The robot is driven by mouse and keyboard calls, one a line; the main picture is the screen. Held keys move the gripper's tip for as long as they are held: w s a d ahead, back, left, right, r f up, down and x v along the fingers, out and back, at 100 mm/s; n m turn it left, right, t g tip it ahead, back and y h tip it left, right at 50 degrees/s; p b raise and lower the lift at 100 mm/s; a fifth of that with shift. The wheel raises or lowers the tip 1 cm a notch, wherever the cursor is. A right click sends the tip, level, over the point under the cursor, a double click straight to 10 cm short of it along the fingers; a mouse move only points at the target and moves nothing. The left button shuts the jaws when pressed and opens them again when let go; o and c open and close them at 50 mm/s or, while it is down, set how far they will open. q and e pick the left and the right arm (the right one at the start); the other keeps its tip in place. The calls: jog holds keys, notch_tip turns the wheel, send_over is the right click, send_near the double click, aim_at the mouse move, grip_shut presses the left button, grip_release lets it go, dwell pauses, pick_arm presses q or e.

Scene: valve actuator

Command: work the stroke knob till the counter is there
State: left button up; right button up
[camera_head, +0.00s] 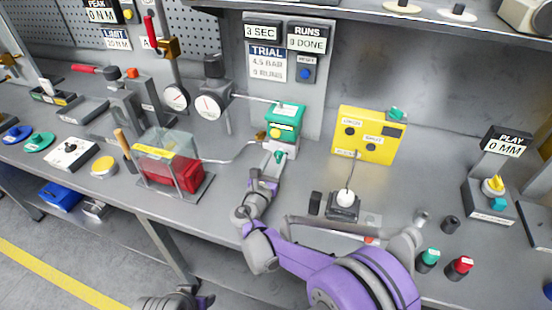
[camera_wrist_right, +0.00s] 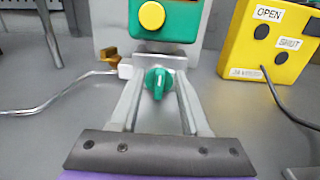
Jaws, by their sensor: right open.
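A green knob (camera_wrist_right: 158,83) with a white pointer line sits low on the front of a green and white actuator unit (camera_head: 285,122); it also shows in the head view (camera_head: 279,156). I read no label on it. My right gripper (camera_wrist_right: 159,88) is open, with one finger on each side of the knob; contact is not clear. In the head view the right gripper (camera_head: 275,170) reaches up to the unit. The counter plate (camera_head: 306,40) reads RUNS and DONE; its small digit is unclear. A trial card (camera_head: 267,62) hangs beside it. A dark part of my left arm shows at the bottom edge.
A yellow box (camera_head: 370,136) marked OPEN and SHUT stands right of the unit. A white-balled joystick (camera_head: 345,200) stands in front of it. A gauge (camera_head: 209,107) and a red tank (camera_head: 182,176) stand left. A cable runs to the unit from the left.

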jog(key=shift+w+d, duration=0.1)
jog(key=shift+w, duration=0.2)
grip_shut()
jog(key=shift+m, duration=0.3)
jog(key=m, duration=0.2)
jog(key=shift+s+d+m+b, duration=0.1)
jog(key=shift+d+m+b, duration=0.15)
jog(key=shift+m+b, duration=0.15)
jog(key=shift+s+d+f+m, duration=0.1)
jog(key=shift+d+m, duration=0.05)
jog(key=shift+m, duration=0.7)
jog(key=shift+d+f+m, duration=0.1)
jog(key=shift+m, duration=0.75)
